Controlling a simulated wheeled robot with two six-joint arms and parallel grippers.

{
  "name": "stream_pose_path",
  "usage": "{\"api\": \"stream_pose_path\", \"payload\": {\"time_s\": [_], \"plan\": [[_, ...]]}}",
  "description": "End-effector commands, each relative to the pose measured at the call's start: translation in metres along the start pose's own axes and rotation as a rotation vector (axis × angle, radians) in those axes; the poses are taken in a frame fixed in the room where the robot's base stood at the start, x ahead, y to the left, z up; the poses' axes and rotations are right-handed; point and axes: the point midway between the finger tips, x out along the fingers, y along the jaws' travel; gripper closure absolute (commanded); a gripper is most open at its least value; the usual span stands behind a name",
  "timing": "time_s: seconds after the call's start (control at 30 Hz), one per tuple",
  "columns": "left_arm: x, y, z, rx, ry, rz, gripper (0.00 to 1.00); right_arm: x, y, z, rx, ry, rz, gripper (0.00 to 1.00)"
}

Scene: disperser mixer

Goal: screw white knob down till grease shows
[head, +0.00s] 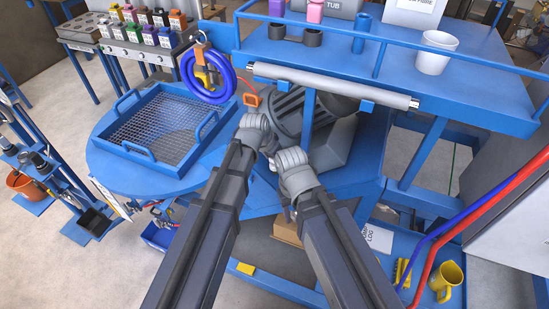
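My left gripper (256,126) and my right gripper (291,163) are close together in the middle of the head view, in front of the grey ribbed motor housing (290,107). I see both from behind, and my wrists and arms hide their fingertips. A small pale piece (272,164) shows between them; I cannot tell whether it is the white knob. No grease can be made out. I cannot tell whether either gripper is open, shut or holding anything.
A blue mesh tray (135,148) sits on the round blue table at left. A coiled blue hose (184,74) hangs behind it. A grey roller bar (335,86) and a blue shelf with a white cup (437,62) are above right. A yellow jug (446,283) stands low right.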

Motion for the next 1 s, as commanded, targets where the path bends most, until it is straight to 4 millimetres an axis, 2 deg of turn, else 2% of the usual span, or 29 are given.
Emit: {"api": "stream_pose_path", "payload": {"time_s": [0.6, 1.0], "plan": [[0.001, -0.0046, -0.0025, 0.528, -0.001, 0.22, 0.98, -0.0001, 0.0, 0.0, 0.0, 0.0, 0.0, 0.5], [0.0012, -0.0054, -0.0026, 0.757, -0.002, 0.313, 0.98, 0.0, 0.0, 0.0, 0.0, 0.0, 0.0, 0.5]]}}
